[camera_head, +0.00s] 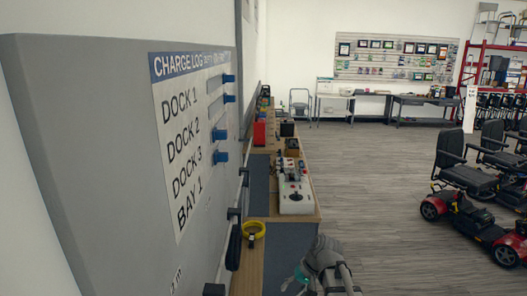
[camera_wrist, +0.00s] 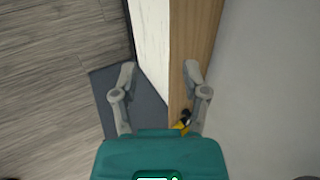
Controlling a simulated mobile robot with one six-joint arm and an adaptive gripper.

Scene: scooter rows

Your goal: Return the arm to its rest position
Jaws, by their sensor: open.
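My gripper (camera_wrist: 160,73) is open in the wrist camera view, with its two grey fingers spread apart and nothing between them. Below the fingers, the view shows the wooden top of a bench (camera_wrist: 196,35), its white side and a dark grey mat on the floor. A small yellow and black thing (camera_wrist: 183,122) shows by the right finger, partly hidden by the gripper. In the head camera view, part of my grey arm (camera_head: 328,262) shows at the bottom, close to the near end of the bench. The gripper's fingers are hard to make out there.
A grey panel with a charge log sheet (camera_head: 190,130) and blue clips (camera_head: 221,134) fills the left. The long bench holds a yellow ring (camera_head: 254,229), a white device (camera_head: 296,197) and a red box (camera_head: 259,132). Red scooters (camera_head: 467,205) stand right. The middle floor is clear.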

